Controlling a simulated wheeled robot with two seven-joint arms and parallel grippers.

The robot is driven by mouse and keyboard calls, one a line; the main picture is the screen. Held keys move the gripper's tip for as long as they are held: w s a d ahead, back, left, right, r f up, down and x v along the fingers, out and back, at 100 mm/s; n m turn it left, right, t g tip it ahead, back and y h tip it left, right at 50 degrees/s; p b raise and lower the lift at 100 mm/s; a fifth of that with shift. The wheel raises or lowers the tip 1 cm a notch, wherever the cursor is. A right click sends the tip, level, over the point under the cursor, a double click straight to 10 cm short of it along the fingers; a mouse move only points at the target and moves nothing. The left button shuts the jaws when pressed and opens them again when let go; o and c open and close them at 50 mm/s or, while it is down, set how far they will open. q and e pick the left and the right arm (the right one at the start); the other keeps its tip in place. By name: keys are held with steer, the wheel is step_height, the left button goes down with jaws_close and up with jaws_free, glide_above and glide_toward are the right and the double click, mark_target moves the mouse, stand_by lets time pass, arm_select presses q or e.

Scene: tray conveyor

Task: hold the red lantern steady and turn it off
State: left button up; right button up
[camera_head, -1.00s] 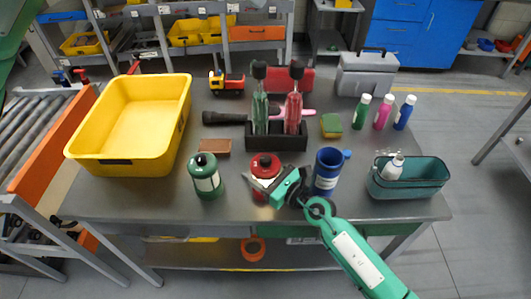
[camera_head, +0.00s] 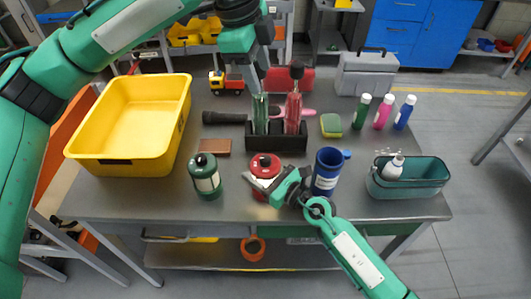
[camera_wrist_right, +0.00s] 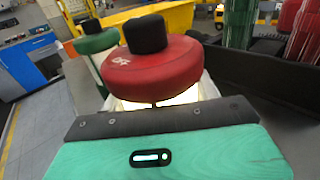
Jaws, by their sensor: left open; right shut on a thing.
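The red lantern (camera_head: 265,163) stands upright on the table, in front of the black holder. In the right wrist view its red cap (camera_wrist_right: 160,68), marked "OFF", has a black knob (camera_wrist_right: 145,34) on top, and the body below glows pale yellow. My right gripper (camera_head: 268,184) is shut on the lantern's body from the front right; its fingertips are partly hidden. My left gripper (camera_head: 258,82) is open, pointing down above and behind the lantern, near the black holder, apart from the lantern.
The black holder (camera_head: 277,144) with tall green and red items is behind. A yellow bin (camera_head: 92,160) is at left, a teal basket (camera_head: 408,188) at right.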

mark_target(265, 158)
arm_select(q)
steer(key=f+m+y, duration=0.1)
steer(key=f, duration=0.6)
steer(key=d+f+m+g, duration=0.1)
steer(key=f+m, duration=0.1)
steer(key=f, duration=0.6)
steer(key=f+m+y, duration=0.1)
steer(key=f, duration=0.7)
steer(key=shift+s+d+f+g+y, duration=0.1)
steer(key=shift+s+d+g+y, duration=0.1)
steer(key=shift+s+g+y, duration=0.1)
steer(key=c, duration=1)
